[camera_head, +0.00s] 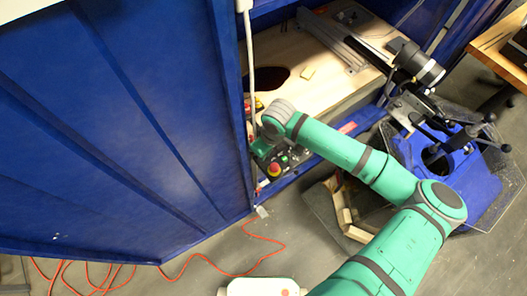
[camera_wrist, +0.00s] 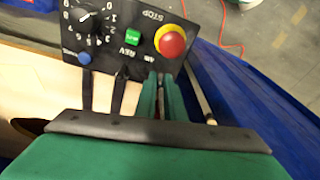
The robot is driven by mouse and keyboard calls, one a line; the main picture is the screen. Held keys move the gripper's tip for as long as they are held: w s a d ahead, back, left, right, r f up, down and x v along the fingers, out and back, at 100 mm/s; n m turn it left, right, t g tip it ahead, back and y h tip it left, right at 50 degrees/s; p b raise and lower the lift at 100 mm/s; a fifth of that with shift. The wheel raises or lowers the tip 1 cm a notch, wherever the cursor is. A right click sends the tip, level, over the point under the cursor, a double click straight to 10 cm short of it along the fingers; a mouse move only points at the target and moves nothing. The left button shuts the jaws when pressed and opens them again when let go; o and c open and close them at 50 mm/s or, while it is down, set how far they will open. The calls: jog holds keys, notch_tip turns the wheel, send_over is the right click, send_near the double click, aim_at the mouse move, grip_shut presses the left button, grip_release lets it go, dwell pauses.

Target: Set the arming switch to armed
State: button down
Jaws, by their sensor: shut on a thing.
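A dark control panel (camera_wrist: 205,15) fills the top of the wrist view; it also shows in the head view (camera_head: 297,160), partly behind my arm. My gripper (camera_wrist: 161,76) reaches the panel's near edge, its two green fingers close together. They are shut on a small part at the panel, which I take to be the arming switch. The fingers hide most of it and part of its label, so its position cannot be read. In the head view my gripper (camera_head: 257,150) is beside the panel, its fingertips hidden.
A red stop button (camera_wrist: 172,43) with a yellow collar is close right of my fingers. A green rocker (camera_wrist: 132,37), a numbered dial (camera_wrist: 92,22) and a blue button (camera_wrist: 84,58) lie to the left. A blue cabinet door (camera_head: 120,130) stands open at the left. An orange cable (camera_head: 235,270) lies on the floor.

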jog(key=shift+s+d+t, duration=0.1)
jog(key=shift+d+t, duration=0.05)
jog(key=shift+t, duration=0.25)
jog(key=shift+y, duration=0.3)
jog(key=c, duration=1.9)
grip_release()
jog(key=shift+r, duration=0.15)
jog(key=v, duration=1)
jog(key=shift+r, duration=0.25)
